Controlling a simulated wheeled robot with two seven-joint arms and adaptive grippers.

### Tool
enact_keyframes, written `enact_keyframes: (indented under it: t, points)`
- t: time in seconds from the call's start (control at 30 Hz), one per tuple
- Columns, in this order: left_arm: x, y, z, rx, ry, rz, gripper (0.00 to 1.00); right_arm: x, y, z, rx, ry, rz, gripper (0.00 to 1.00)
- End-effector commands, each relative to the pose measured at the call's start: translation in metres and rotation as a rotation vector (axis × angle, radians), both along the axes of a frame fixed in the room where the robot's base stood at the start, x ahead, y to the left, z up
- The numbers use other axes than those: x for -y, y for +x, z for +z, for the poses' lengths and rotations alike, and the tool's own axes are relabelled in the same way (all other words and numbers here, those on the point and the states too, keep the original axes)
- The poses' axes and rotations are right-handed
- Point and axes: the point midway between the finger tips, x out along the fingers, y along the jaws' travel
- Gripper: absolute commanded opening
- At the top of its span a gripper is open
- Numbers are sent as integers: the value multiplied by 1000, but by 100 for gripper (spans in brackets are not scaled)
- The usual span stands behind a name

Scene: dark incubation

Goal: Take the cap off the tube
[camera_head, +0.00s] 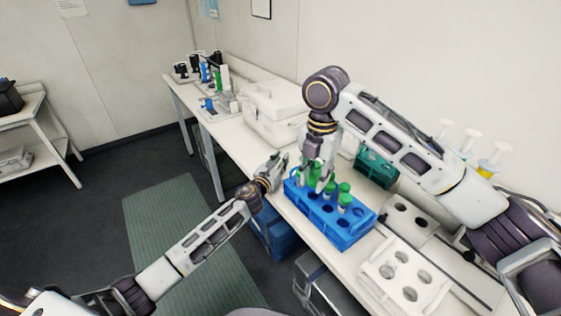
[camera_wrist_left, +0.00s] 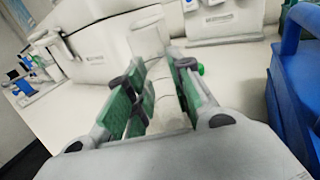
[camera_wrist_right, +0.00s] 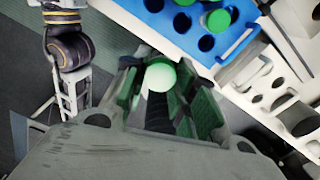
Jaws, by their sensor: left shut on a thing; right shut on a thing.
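My left gripper (camera_head: 280,161) is shut beside the left end of the blue rack. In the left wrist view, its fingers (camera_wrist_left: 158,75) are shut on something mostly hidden. A small bright green piece, apparently the cap (camera_wrist_left: 200,69), shows at the right fingertip. My right gripper (camera_head: 324,180) points down and looks shut on the tube, whose pale green round top (camera_wrist_right: 160,76) shows between its fingers. The tube's body is hidden below. The two grippers are apart.
The blue rack (camera_head: 335,232) holds several green-capped tubes. A white rack (camera_head: 402,283) stands to its right, a teal rack (camera_head: 376,168) behind it. A white box (camera_head: 272,112) stands further back on the bench. Floor is open at left.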

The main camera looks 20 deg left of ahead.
Motion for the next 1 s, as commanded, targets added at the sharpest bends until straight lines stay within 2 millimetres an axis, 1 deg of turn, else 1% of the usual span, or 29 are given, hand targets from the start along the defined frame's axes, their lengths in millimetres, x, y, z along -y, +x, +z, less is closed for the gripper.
enact_keyframes:
  t: [0.27,0.3,0.43,0.47,1.0]
  points:
    - [0,0,-3,0,0,0,0,0,0,-3,0,0,0,0]
    - [0,0,-3,0,0,0,25,0,0,-2,0,0,0,0]
    - [0,0,-2,0,0,0,42,0,0,-2,0,0,0,0]
    - [0,0,-2,0,0,0,44,0,0,-2,0,0,0,0]
    - [0,-1,1,0,0,0,44,0,0,1,0,0,0,0]
